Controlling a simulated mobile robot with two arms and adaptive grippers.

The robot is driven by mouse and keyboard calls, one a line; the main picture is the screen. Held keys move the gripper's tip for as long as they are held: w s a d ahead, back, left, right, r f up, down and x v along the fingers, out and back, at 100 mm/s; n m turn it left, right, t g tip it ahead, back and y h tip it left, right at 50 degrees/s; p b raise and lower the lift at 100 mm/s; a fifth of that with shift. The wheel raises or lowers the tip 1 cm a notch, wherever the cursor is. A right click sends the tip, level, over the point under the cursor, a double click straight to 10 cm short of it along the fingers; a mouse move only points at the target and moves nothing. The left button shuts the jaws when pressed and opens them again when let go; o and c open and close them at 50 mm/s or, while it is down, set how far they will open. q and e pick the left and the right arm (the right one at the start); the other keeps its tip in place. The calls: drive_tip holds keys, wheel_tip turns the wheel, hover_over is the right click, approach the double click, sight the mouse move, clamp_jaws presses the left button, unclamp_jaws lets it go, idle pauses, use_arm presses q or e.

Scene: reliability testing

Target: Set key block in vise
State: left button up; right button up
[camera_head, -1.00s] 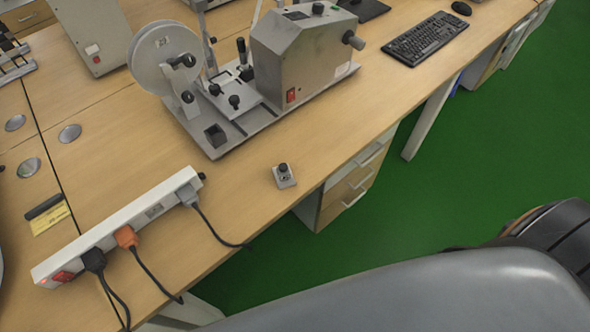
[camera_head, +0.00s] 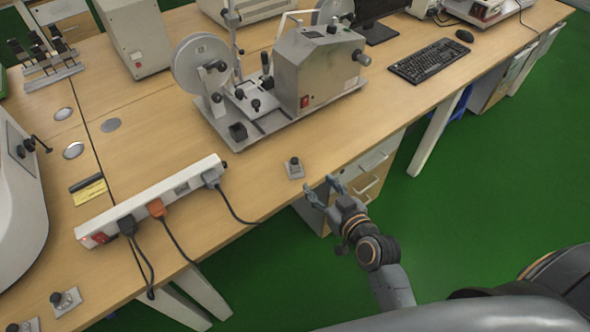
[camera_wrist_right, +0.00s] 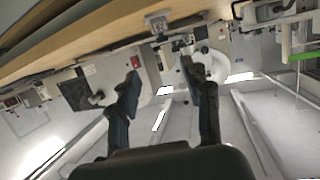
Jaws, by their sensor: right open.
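A small grey block with a black knob (camera_head: 294,168), which looks like the key block, stands upright near the table's front edge. It also shows at the top of the right wrist view (camera_wrist_right: 157,24). My right gripper (camera_head: 321,186) is open and empty just right of and nearer than the block, around the table edge, apart from it. Its two dark fingers (camera_wrist_right: 160,78) are spread in the wrist view. The grey machine (camera_head: 312,72) with a reel and base plate (camera_head: 262,124) stands behind the block. I cannot tell which part is the vise. My left gripper is not in view.
A white power strip (camera_head: 150,200) with plugs and hanging cables lies left of the block. Similar small knobbed blocks (camera_head: 65,300) sit at the lower left. A keyboard (camera_head: 430,61) is at the right. Drawers (camera_head: 370,175) are under the table edge. Tabletop around the block is clear.

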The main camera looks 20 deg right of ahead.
approach(296, 161)
drive_tip(key=x, duration=0.4)
drive_tip(key=shift+d, duration=0.15)
drive_tip(key=x, duration=0.5)
drive_tip(key=shift+p, duration=0.35)
clamp_jaws()
